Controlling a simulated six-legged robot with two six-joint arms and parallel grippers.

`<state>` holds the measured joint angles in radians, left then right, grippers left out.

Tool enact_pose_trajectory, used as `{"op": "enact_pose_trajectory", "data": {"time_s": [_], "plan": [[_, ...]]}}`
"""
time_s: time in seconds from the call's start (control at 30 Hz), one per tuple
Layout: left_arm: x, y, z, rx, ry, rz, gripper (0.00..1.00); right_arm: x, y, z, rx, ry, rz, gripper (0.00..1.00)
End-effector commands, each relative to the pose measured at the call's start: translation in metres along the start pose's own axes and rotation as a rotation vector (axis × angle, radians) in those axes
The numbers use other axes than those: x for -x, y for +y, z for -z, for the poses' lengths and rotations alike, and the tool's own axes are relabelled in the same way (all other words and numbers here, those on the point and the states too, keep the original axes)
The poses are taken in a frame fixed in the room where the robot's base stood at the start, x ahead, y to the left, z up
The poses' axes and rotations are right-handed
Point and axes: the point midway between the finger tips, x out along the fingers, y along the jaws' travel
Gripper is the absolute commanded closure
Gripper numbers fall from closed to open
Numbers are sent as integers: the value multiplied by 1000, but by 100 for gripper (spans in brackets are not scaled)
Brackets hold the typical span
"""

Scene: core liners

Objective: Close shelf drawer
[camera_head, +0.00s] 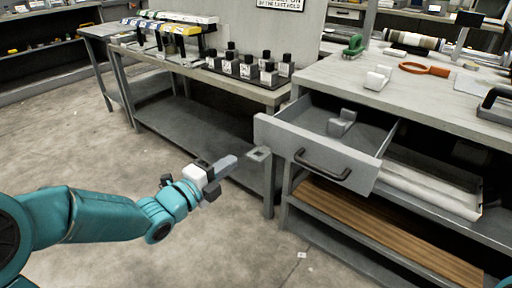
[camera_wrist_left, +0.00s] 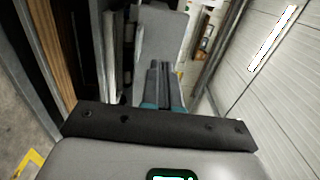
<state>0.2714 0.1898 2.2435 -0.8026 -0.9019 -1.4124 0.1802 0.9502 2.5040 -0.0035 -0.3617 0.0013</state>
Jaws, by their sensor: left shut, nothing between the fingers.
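The grey shelf drawer (camera_head: 275,138) stands pulled out from under the workbench top, with its dark bar handle (camera_head: 322,166) on the front panel. A small grey block-like item (camera_head: 342,122) lies inside it. My left gripper (camera_head: 228,165) is shut and empty, to the left of the drawer front and apart from the handle in the head view. In the left wrist view its closed fingers (camera_wrist_left: 161,85) point toward a light grey panel (camera_wrist_left: 162,35), which looks like the drawer front. My right gripper is not in view.
The workbench top (camera_head: 420,95) holds an orange-handled tool (camera_head: 425,69), a green clamp (camera_head: 353,45) and white blocks (camera_head: 378,77). Wooden boards (camera_head: 390,235) lie on the shelf below. The floor (camera_head: 95,130) at left is clear.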

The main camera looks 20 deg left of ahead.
Motion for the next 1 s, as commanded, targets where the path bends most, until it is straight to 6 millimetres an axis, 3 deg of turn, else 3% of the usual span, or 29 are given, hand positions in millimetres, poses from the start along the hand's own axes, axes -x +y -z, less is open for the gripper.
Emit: {"op": "enact_pose_trajectory", "data": {"time_s": [0.3, 0.5, 0.7, 1.0], "plan": [[-67, 2, -1, 1, 1, -1, 100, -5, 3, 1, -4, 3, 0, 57], [-101, 2, -3, 2, -3, -1, 100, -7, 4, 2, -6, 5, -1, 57], [-117, 1, -3, 2, -4, -2, 100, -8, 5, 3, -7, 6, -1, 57], [-119, 1, -3, 2, -5, -2, 100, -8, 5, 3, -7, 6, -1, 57]]}}
